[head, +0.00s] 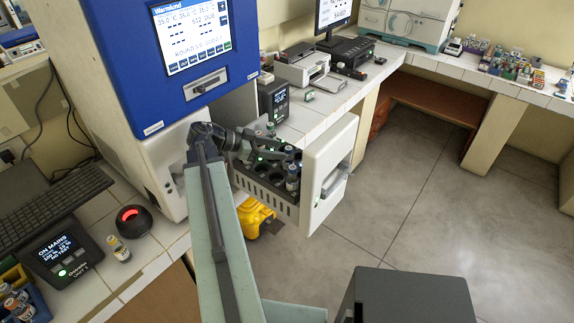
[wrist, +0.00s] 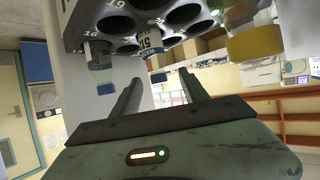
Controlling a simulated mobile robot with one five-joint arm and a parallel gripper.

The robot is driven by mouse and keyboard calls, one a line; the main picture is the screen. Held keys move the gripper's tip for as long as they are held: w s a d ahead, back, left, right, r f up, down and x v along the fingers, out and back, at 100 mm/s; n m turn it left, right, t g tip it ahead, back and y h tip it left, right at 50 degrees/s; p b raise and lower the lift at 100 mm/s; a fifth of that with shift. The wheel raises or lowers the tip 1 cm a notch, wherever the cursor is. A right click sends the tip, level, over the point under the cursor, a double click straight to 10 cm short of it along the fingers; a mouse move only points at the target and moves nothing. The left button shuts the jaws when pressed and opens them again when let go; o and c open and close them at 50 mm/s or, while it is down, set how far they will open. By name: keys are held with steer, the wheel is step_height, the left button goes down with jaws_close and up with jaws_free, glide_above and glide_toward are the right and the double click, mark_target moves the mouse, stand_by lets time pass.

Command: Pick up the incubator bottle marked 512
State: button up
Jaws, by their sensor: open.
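The pulled-out incubator drawer holds a dark rack (head: 262,187) with round wells and a few bottles. In the wrist view, the rack (wrist: 75,22) fills the top, with numbered wells. A bottle with a white label (wrist: 152,42) reading "51" and a partly hidden last digit sits in it, just beyond my fingers. My gripper (wrist: 163,86) is open and empty below the rack in this picture. In the head view my arm's end covers part of the rack.
The blue and white incubator (head: 110,50) has a lit screen (head: 190,35). The white drawer front (head: 328,172) stands out over the floor. A red-lit black device (head: 134,220) and a small bottle (head: 118,248) are on the left bench. Open floor (head: 420,190) lies right.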

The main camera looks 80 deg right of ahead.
mark_target(289, 151)
steer(key=b+x, duration=0.2)
steer(key=x, duration=0.3)
steer(key=shift+s+a, duration=0.15)
steer(key=shift+s, duration=0.05)
steer(key=shift+r, duration=0.1)
jaws_close()
